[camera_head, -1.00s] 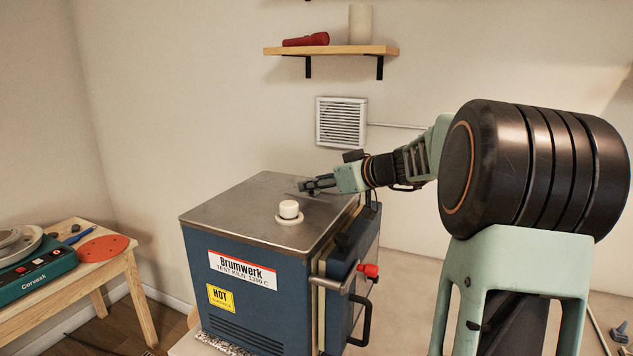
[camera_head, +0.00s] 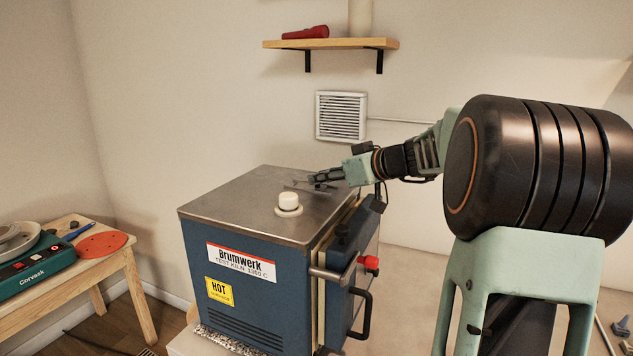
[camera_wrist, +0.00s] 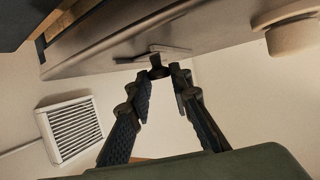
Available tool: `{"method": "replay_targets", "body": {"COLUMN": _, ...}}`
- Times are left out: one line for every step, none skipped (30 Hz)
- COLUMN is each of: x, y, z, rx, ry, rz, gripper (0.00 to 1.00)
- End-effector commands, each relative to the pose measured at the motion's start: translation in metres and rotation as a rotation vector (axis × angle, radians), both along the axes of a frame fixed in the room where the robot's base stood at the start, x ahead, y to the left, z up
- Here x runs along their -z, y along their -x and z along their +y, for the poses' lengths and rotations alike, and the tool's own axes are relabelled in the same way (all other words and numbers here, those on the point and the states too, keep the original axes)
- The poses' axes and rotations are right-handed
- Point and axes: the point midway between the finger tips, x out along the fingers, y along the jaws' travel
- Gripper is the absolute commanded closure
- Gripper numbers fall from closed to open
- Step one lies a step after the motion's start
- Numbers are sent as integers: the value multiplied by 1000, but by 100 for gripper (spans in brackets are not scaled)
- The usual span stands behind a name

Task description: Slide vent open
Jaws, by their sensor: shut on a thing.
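The vent slide (camera_head: 300,185) is a thin metal strip on the kiln's grey top, behind the white knob. In the wrist view the strip (camera_wrist: 175,53) carries a small dark tab (camera_wrist: 158,71). My gripper (camera_head: 314,179) reaches in low from the right, close above the kiln top. In the wrist view my gripper (camera_wrist: 161,76) has its fingertips on either side of the tab and is shut on it. The fingers hide part of the strip in the head view, and I cannot see the opening under it.
The blue kiln (camera_head: 262,317) has a white knob (camera_head: 288,204) on its top and a red-tipped handle (camera_head: 369,263) at its right. A white grille (camera_head: 341,117) is on the wall behind. A shelf (camera_head: 330,44) hangs above. A wooden table (camera_head: 135,285) stands left.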

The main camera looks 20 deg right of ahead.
Motion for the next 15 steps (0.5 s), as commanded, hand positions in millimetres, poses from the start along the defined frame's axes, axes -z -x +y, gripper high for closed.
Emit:
{"method": "replay_targets", "body": {"x": 4, "y": 5, "z": -7, "rx": 5, "ry": 3, "rz": -4, "gripper": 100}}
{"method": "replay_targets", "body": {"x": 4, "y": 7, "z": -10, "rx": 6, "ry": 3, "rz": -4, "gripper": 100}}
{"method": "replay_targets", "body": {"x": 4, "y": 10, "z": -12, "rx": 5, "ry": 3, "rz": -3, "gripper": 100}}
{"method": "replay_targets", "body": {"x": 3, "y": 12, "z": -14, "rx": 5, "ry": 3, "rz": -3, "gripper": 100}}
{"method": "replay_targets", "body": {"x": 3, "y": 14, "z": -16, "rx": 5, "ry": 3, "rz": -3, "gripper": 100}}
{"method": "replay_targets", "body": {"x": 2, "y": 16, "z": -17, "rx": 5, "ry": 3, "rz": -2, "gripper": 100}}
{"method": "replay_targets", "body": {"x": 1, "y": 18, "z": -18, "rx": 5, "ry": 3, "rz": -2, "gripper": 100}}
{"method": "replay_targets", "body": {"x": 1, "y": 19, "z": -19, "rx": 5, "ry": 1, "rz": -2, "gripper": 100}}
{"method": "replay_targets", "body": {"x": 0, "y": 19, "z": -19, "rx": 5, "ry": 2, "rz": -1, "gripper": 100}}
{"method": "replay_targets", "body": {"x": 0, "y": 20, "z": -20, "rx": 5, "ry": 2, "rz": -1, "gripper": 100}}
{"method": "replay_targets", "body": {"x": 0, "y": 20, "z": -20, "rx": 5, "ry": 2, "rz": 0, "gripper": 100}}
{"method": "replay_targets", "body": {"x": 0, "y": 20, "z": -20, "rx": 5, "ry": 2, "rz": 0, "gripper": 100}}
{"method": "replay_targets", "body": {"x": 0, "y": 20, "z": -20, "rx": 5, "ry": 2, "rz": 1, "gripper": 100}}
{"method": "replay_targets", "body": {"x": 0, "y": 20, "z": -20, "rx": 5, "ry": 2, "rz": 1, "gripper": 100}}
{"method": "replay_targets", "body": {"x": 0, "y": 20, "z": -21, "rx": 5, "ry": 2, "rz": 1, "gripper": 100}}
